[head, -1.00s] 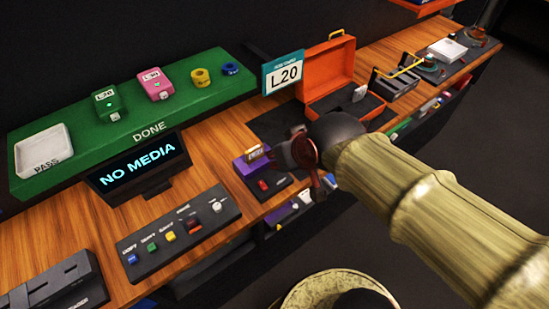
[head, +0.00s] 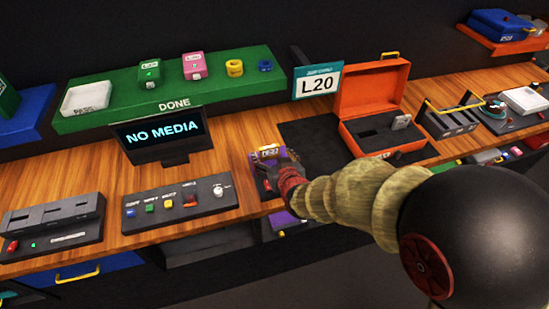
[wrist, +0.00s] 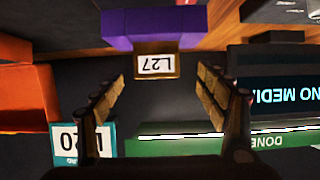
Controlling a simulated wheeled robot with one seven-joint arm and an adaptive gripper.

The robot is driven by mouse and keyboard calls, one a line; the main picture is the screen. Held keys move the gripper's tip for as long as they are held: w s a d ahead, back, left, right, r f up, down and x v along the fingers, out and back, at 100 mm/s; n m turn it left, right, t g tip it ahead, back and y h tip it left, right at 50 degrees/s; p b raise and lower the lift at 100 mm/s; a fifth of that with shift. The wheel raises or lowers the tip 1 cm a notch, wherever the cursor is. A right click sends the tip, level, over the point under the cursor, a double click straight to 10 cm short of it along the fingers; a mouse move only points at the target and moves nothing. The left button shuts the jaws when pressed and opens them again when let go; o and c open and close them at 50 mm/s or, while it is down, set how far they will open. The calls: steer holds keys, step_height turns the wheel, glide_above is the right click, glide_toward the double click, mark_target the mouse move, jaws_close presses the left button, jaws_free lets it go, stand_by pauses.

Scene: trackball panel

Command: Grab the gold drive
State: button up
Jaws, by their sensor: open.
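The gold drive (head: 268,151) sticks out of a purple block on the bench, and its white L27 label faces my wrist camera. In the wrist view the gold drive (wrist: 156,66) shows upside down at the upper middle, with the purple block (wrist: 150,28) behind it. My gripper (wrist: 160,93) is open and empty, with one finger to each side of the drive's line and the drive just beyond the fingertips. In the head view my gripper (head: 287,168) is close in front of the drive and hides part of the purple block.
A NO MEDIA screen (head: 162,134) and a button panel (head: 180,203) are to the left. A green DONE tray (head: 120,120) runs along the back.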

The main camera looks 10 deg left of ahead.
mark_target(270, 148)
steer(key=shift+w+r+b+x, duration=0.2)
steer(key=shift+b+x, duration=0.1)
steer(key=shift+x, duration=1.05)
steer(key=shift+w+r+b+x, duration=0.1)
steer(key=shift+r+b+x, duration=0.15)
steer(key=shift+x, duration=1.15)
steer(key=shift+d, duration=0.15)
steer(key=shift+c, duration=1.4)
steer(key=c, duration=1.1)
